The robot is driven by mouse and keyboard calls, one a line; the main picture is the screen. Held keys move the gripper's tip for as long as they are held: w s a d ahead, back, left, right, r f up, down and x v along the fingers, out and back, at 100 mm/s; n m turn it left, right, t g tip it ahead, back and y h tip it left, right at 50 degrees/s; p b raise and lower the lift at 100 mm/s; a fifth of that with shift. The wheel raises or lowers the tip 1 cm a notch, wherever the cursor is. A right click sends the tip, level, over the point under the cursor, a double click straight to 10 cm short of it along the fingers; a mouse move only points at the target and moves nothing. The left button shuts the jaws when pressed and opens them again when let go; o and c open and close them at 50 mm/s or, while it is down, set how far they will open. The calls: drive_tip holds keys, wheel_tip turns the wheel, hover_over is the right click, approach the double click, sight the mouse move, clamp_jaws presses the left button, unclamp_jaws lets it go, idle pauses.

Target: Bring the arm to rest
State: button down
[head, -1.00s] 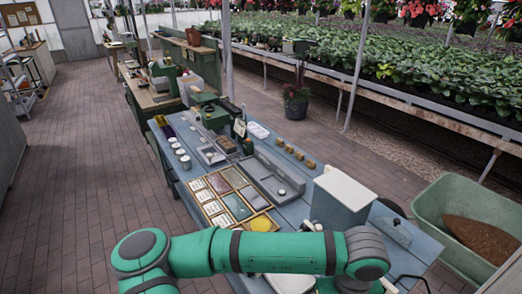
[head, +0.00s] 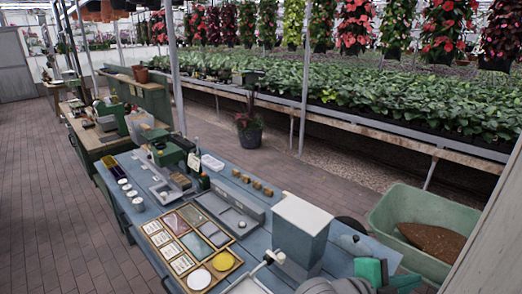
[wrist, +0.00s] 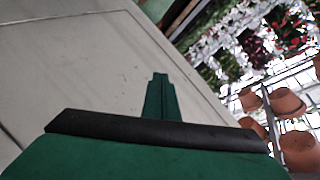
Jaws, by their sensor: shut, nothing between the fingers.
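My gripper (wrist: 159,98) shows in the wrist view, with its narrow green fingers together and nothing between them. It is in front of a pale, flat panel (wrist: 75,65) and touches nothing that I can see. In the head view, green and dark parts at the lower right edge look like my folded arm. The gripper's fingers cannot be made out there.
A blue workbench (head: 235,258) stands in front, with a framed sample tray (head: 172,222), a grey-white box (head: 301,232) and several small cups. A green wheelbarrow (head: 385,215) holds soil at right. Terracotta pots (wrist: 288,103) show in the wrist view. Brick floor lies clear at left.

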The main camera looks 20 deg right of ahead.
drive_tip(key=w+a+r+n+t+h, duration=0.25)
drive_tip(key=w+a+n+t, duration=0.45)
drive_tip(key=w+n+t, duration=0.45)
drive_tip(key=a+f+n+t+y, duration=0.65)
drive_tip(key=a+f+n, duration=0.45)
drive_tip(key=a+n, duration=0.2)
drive_tip(key=s+a+f+n+y, duration=0.3)
drive_tip(key=s+a+f+y, duration=0.1)
drive_tip(key=a+f, duration=0.25)
drive_tip(key=s+a+f+n+y, duration=0.2)
drive_tip(key=s+a+f+y, duration=0.2)
drive_tip(key=a+f, duration=0.25)
drive_tip(key=s+a+f+g+y, duration=0.1)
drive_tip(key=s+a+f+y, duration=0.1)
drive_tip(key=s+a, duration=1.1)
drive_tip(key=s+y, duration=0.1)
drive_tip(key=s, duration=0.1)
drive_tip(key=shift+s+f+g, duration=0.3)
drive_tip(key=shift+f+g, duration=0.05)
drive_tip(key=shift+g, duration=0.05)
